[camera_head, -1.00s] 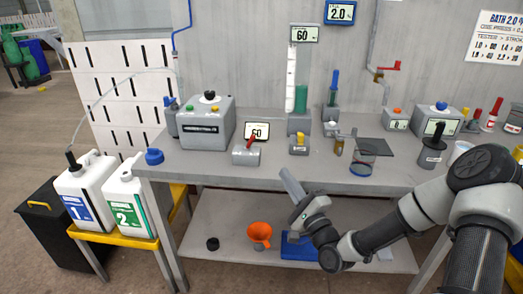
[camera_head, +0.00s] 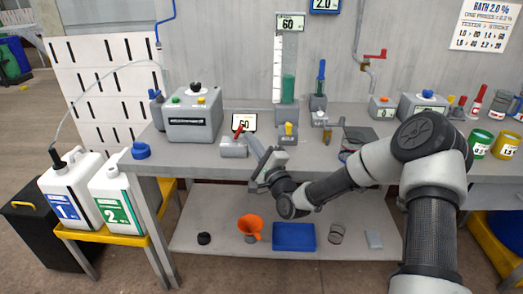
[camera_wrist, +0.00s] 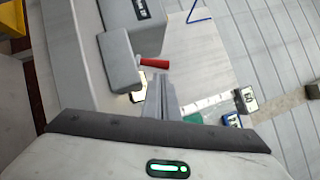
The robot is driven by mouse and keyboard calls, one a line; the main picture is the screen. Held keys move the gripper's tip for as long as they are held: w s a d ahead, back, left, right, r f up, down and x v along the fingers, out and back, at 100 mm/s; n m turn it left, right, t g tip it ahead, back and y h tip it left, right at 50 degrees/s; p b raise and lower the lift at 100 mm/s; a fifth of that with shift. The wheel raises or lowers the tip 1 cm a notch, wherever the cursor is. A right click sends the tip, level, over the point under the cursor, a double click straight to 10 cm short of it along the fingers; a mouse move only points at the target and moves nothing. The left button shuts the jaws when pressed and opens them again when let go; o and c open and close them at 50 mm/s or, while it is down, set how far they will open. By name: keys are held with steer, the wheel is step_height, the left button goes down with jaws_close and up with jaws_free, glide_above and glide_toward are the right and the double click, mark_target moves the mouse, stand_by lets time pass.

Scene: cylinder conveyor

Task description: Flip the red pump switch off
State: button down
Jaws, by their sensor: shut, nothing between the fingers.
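The red switch lever (camera_head: 239,131) stands up from a small grey pump box (camera_head: 233,148) near the front edge of the bench. In the wrist view the red lever (camera_wrist: 153,63) sticks out sideways from the grey box (camera_wrist: 118,60). My gripper (camera_head: 255,149) is shut and empty at the front right of the box. In the wrist view its fingertips (camera_wrist: 157,80) lie just below the lever. A small gap seems to separate them, though contact is hard to judge.
A yellow-handled valve (camera_head: 289,129) is close on the right, and a larger grey machine (camera_head: 193,115) on the left. Jugs 1 (camera_head: 65,200) and 2 (camera_head: 118,205) stand left of the bench.

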mark_target(241, 129)
steer(key=shift+w+a+r, duration=0.1)
steer(key=shift+a+r, duration=0.1)
steer(key=shift+a, duration=0.2)
steer(key=shift+a+r+n+g+p, duration=0.15)
steer(key=shift+r+n+g+p, duration=0.35)
steer(key=shift+n, duration=0.4)
steer(key=shift+a+r+n+g+p, duration=0.4)
steer(key=shift+r+n+g+p, duration=0.25)
steer(key=shift+n+p, duration=0.35)
steer(key=shift+a+r+n+g+h+p, duration=0.15)
steer(key=shift+a+n+g+h+p, duration=0.1)
steer(key=shift+n+g+p, duration=0.25)
steer(key=shift+a+r+n+g+h+p, duration=0.15)
steer(key=shift+a+n+p, duration=0.1)
steer(key=shift+n, duration=0.35)
steer(key=shift+a+n+g+h, duration=0.3)
steer(key=shift+a+n+h, duration=0.1)
steer(key=shift+n, duration=0.2)
steer(key=shift+d+f, duration=0.15)
steer(key=shift+w, duration=0.1)
